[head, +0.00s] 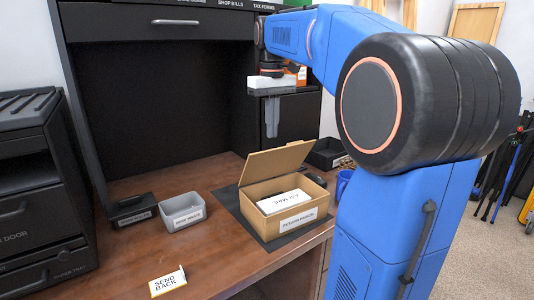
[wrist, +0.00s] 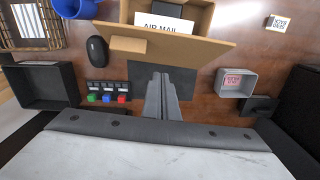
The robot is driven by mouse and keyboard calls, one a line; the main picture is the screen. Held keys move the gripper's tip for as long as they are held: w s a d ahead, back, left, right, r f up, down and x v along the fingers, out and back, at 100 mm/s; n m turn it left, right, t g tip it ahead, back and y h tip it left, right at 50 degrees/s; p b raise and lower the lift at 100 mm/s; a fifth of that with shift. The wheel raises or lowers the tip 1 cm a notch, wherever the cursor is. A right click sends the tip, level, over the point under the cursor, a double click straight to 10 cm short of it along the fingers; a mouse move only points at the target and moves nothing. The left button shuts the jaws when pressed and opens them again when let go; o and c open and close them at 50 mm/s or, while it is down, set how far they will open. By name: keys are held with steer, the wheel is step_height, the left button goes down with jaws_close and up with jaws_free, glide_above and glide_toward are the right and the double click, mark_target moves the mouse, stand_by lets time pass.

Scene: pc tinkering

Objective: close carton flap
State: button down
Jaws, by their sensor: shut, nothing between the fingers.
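The brown cardboard carton (head: 258,200) stands on a dark mat on the desk. Its flap (head: 278,160) stands open, tilted up from the carton's far edge. A white packet marked AIR MAIL (head: 284,201) lies inside. In the wrist view the carton (wrist: 203,18) is at the top, with the flap (wrist: 185,45) running across below it. My gripper (head: 271,134) is shut and empty, pointing down above and behind the flap. Its fingertips (wrist: 161,76) appear just below the flap's edge in the wrist view, with no contact visible.
A grey bin (head: 183,211) and a small black tray (head: 131,209) stand left of the carton. A SEND BACK card (head: 168,282) is near the front edge. A blue mug (head: 343,182) is at right. The wrist view shows a mouse (wrist: 96,49) and a black bin (wrist: 42,84).

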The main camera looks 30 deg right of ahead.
step_height(320, 180, up, 8)
steer(key=shift+f, duration=0.15)
stand_by(0.6)
stand_by(1.3)
